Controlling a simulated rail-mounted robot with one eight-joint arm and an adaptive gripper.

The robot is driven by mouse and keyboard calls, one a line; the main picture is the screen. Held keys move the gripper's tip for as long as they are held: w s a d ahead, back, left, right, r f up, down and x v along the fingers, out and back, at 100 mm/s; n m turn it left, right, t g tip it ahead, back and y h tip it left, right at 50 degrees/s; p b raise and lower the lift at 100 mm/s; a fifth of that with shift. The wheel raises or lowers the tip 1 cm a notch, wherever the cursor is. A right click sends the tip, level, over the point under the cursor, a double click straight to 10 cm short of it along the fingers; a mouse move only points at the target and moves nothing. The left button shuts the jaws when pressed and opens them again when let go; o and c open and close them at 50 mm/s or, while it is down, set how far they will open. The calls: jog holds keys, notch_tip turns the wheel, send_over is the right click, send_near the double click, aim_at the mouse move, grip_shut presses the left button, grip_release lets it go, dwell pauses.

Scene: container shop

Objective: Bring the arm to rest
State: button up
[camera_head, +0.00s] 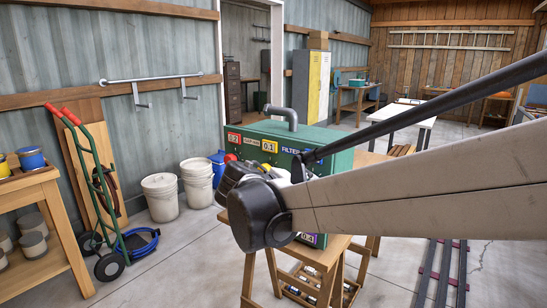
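My arm crosses the picture from the right edge to the middle, with a pale link, a dark rod above it and a black rounded joint at its left end. A dark grey part, probably also mine, shows just behind that joint. I cannot make out my gripper or its fingertips; the arm may hide them. Behind the arm, a green filter box (325,137) with yellow and red number labels and a grey bent pipe (281,113) on top sits on a wooden stand (257,281). The arm covers much of the box's front. I cannot tell whether they touch.
A wooden shelf table (62,220) with cans is at left. A white-topped table (408,116) stands behind. Dark rails (443,272) lie on the floor at lower right.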

jog(key=s+d+m+g+y+p, duration=0.1)
jog(key=s+d+g+y, duration=0.1)
jog(key=s+d, duration=0.45)
jog(key=s+d+f+m+y+p, duration=0.1)
jog(key=s+d+f+m+y, duration=0.1)
jog(key=s, duration=0.9)
jog(key=s+d+f+m+g+y+p, duration=0.1)
jog(key=s+d+f+m+y+p, duration=0.1)
jog(key=s, duration=0.9)
jog(key=shift+d+f+m+y+p, duration=0.3)
jog(key=shift+d+f+m+y, duration=0.2)
jog(key=shift+d+m+y, duration=0.5)
jog(key=shift+d, duration=0.1)
